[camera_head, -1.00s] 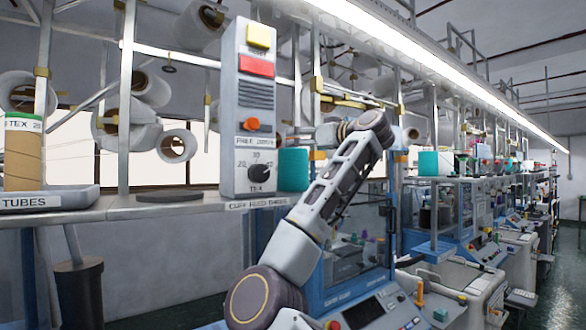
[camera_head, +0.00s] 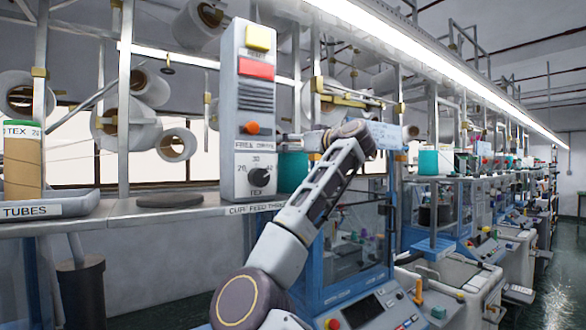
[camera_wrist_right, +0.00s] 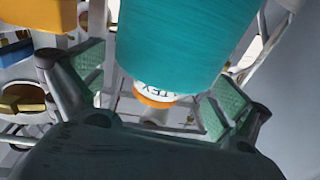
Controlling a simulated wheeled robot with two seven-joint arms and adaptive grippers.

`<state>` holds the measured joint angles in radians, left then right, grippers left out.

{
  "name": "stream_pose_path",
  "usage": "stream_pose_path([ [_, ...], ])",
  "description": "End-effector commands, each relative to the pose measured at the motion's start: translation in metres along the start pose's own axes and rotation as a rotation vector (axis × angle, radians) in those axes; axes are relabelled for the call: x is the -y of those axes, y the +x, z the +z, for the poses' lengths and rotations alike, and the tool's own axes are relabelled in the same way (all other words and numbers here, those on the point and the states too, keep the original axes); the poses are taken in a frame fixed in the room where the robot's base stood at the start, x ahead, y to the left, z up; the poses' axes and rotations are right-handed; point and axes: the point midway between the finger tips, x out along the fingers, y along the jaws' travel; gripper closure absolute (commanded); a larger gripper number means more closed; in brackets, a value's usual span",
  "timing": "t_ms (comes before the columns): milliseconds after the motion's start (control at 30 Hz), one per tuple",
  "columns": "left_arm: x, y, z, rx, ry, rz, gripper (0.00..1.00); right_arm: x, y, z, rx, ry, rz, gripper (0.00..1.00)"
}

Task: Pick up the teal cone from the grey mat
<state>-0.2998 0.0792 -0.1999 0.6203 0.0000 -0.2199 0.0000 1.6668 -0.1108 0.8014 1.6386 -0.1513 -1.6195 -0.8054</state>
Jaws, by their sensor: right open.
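A teal cone (camera_head: 292,172) stands on the shelf just right of the grey control box, which hides part of it. My right gripper (camera_head: 290,141) is beside the box at the height of the cone's top, partly hidden. In the right wrist view the teal cone (camera_wrist_right: 182,42) fills the top middle, with a white label and orange ring at its end. The open fingers of my right gripper (camera_wrist_right: 155,88) are on either side of it, and I cannot tell whether they touch it. A dark grey round mat (camera_head: 170,201) lies bare on the shelf left of the box. My left gripper is out of view.
The control box (camera_head: 256,110) with yellow, red and orange buttons stands close to the gripper. A tubes tray (camera_head: 50,205) with a brown tube (camera_head: 22,170) is at left. Another teal cone (camera_head: 434,162) stands farther right. Posts and white yarn rolls are behind.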

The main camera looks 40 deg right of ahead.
Motion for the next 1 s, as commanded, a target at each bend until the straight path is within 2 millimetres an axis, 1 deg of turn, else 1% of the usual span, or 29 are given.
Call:
stream_pose_path([
  [133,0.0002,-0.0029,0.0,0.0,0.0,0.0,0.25,-0.0001,0.0056,0.0002,0.001,0.001,0.0,0.0],
  [600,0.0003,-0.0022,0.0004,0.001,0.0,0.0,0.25,-0.0002,0.0058,0.0008,0.001,0.0,0.0,0.0],
  [1000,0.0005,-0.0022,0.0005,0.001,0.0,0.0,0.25,-0.0003,0.0057,0.0007,0.0,0.0,0.0,0.51],
])
